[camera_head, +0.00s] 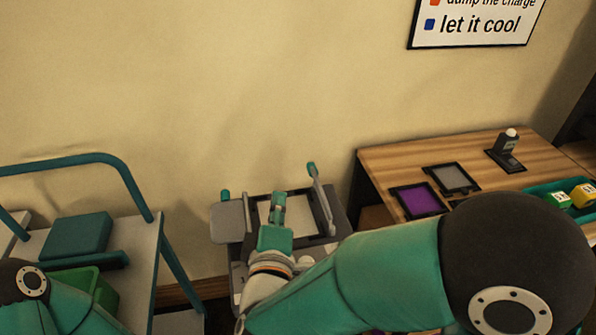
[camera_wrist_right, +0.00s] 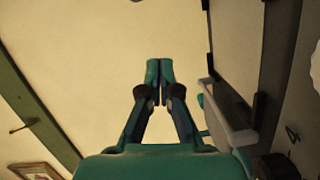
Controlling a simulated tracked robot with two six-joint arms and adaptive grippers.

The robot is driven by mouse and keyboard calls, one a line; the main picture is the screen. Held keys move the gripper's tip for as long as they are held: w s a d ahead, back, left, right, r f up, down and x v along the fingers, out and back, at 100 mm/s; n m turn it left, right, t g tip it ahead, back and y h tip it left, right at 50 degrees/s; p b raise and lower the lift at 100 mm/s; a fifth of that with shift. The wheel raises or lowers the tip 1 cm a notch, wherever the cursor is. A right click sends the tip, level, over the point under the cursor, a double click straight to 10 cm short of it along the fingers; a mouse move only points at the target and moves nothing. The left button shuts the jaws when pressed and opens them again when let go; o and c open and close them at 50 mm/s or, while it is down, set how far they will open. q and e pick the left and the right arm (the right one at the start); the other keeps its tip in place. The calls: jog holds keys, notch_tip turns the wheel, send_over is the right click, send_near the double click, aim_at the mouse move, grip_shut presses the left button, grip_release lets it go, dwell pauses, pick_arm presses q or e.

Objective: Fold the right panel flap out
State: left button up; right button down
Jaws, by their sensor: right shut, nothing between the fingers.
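A dark-framed unit with a pale inner face (camera_head: 272,222) stands in the lower middle of the head view. Its right panel flap (camera_head: 322,205) is a grey strip standing steeply up at the unit's right side, with a teal tip. A grey flap (camera_head: 228,222) lies out flat at the left, with a teal knob beside it. My right gripper (camera_head: 279,200) is shut and empty over the unit, left of the right flap and apart from it. In the wrist view its fingertips (camera_wrist_right: 159,72) meet, and a grey panel (camera_wrist_right: 226,118) with a teal tip stands to their right.
A wooden table (camera_head: 400,158) at the right carries dark-framed trays (camera_head: 452,179), a small dark device (camera_head: 506,152) and a teal tray (camera_head: 545,188) with coloured blocks. A teal-railed cart (camera_head: 145,240) stands at the left. My right arm covers the lower right.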

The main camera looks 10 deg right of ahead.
jog(key=p+x, duration=0.1)
jog(key=x, duration=0.7)
jog(key=shift+w+d, duration=0.2)
jog(key=shift+w, duration=0.1)
jog(key=shift+s+d+f+p, duration=0.1)
jog(key=shift+d+f+p, duration=0.05)
jog(key=shift+d, duration=0.45)
jog(key=shift+d+f+p, duration=0.1)
jog(key=shift+d+p, duration=0.05)
jog(key=shift+d, duration=0.5)
jog(key=shift+d+f, duration=0.15)
jog(key=shift+d, duration=0.45)
